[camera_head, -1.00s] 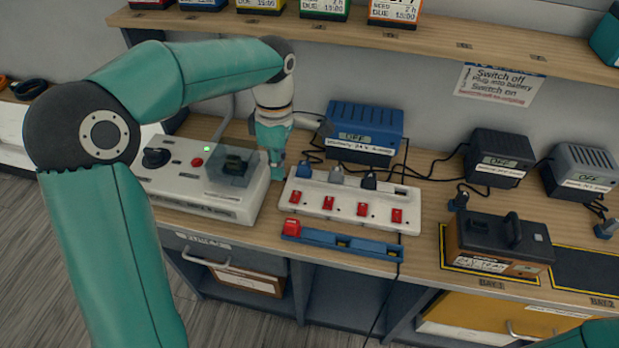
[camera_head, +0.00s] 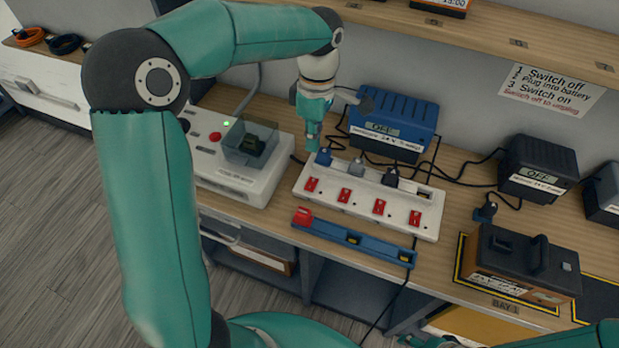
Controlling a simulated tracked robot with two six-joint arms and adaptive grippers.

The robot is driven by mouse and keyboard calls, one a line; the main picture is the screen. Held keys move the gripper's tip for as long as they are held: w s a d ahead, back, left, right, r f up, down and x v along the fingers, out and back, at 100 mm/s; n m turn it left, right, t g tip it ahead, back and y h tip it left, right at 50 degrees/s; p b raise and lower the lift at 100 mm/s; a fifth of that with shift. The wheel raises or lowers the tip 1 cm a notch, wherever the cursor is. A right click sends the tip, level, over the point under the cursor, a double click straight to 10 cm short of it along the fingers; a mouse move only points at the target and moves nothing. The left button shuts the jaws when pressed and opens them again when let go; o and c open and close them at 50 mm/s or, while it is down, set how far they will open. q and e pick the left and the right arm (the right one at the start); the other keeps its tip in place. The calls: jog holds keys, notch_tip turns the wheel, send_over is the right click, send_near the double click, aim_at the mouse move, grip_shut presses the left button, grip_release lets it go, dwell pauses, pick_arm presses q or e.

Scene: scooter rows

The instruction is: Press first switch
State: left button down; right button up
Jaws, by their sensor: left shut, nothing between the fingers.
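A white power strip (camera_head: 333,207) lies on the bench with a row of several red switches along its front. The first switch, at the left end (camera_head: 311,184), is in plain sight. My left gripper (camera_head: 313,143) points down with its fingers shut and empty. In the picture it is just above the strip's left end, beside the blue plug (camera_head: 323,157) and behind the first switch. It looks apart from that switch. Of my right arm only parts show at the bottom right edge; the fingers of my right gripper (camera_head: 428,342) are too cut off to read.
A white box with a clear cover (camera_head: 250,145) stands left of the strip. A blue charger (camera_head: 393,123) is behind it, with black cables. A blue bar with a red end (camera_head: 350,241) lies in front. A dark battery (camera_head: 522,263) is at the right.

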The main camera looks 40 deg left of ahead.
aim_at(311, 184)
pick_arm(q)
jog(key=f, duration=0.4)
jog(key=s+f, duration=0.1)
jog(key=f, duration=0.3)
jog(key=f+p, duration=0.1)
jog(key=f, duration=0.3)
jog(key=shift+s+d+f, duration=0.15)
jog(key=shift+s+f, duration=0.1)
jog(key=shift+s+f+b, duration=0.1)
jog(key=shift+f+b, duration=0.25)
jog(key=shift+b, duration=0.3)
jog(key=shift+r, duration=0.15)
jog(key=shift+w+r+p, duration=0.25)
jog(key=shift+w+p, duration=0.2)
jog(key=shift+w, duration=0.3)
